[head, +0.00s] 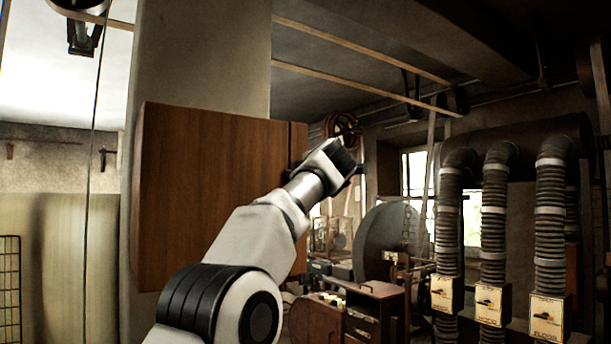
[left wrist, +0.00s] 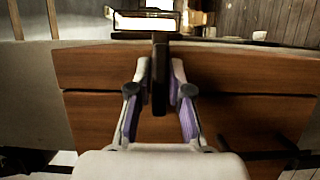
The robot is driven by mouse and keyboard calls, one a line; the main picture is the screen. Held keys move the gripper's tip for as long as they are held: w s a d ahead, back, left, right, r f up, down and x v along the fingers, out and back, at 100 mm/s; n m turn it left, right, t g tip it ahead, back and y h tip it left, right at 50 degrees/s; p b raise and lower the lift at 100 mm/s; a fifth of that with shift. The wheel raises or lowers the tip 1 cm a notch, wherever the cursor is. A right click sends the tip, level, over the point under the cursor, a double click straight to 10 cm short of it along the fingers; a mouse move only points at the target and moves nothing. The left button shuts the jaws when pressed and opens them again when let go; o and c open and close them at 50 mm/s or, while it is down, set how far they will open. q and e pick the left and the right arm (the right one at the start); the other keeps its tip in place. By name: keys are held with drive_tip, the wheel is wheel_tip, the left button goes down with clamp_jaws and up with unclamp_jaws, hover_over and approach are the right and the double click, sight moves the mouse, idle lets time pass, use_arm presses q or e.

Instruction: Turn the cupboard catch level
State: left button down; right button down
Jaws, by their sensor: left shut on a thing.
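The brown wooden cupboard (head: 210,195) is fixed on a pale pillar in the head view, with a dark upright seam near its right edge. My left gripper (head: 342,160) is at that right edge; the catch is hidden behind it there. In the left wrist view the cupboard front (left wrist: 95,85) fills the middle. A dark bar, the catch (left wrist: 160,98), stands between the fingers of my left gripper (left wrist: 160,70), which is shut on it. The bar crosses the dark seam at about a right angle in that picture. My right gripper is not in view.
The pale pillar (head: 200,50) stands behind the cupboard. Dark rods (left wrist: 265,152) show at the lower right of the left wrist view. Ribbed pipes (head: 495,215) with switch boxes and a large grey disc (head: 383,240) stand to the right, beyond the cupboard.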

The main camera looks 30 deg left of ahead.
use_arm(q)
drive_tip(key=shift+f, duration=0.1)
drive_tip(key=c, duration=1.2)
unclamp_jaws()
drive_tip(key=shift+d, duration=0.1)
drive_tip(key=shift+o, duration=0.2)
drive_tip(key=shift+w+d, duration=0.1)
drive_tip(key=shift+d, duration=0.1)
drive_tip(key=v, duration=1.1)
drive_tip(key=shift+s+d, duration=0.25)
drive_tip(key=shift+d, duration=0.05)
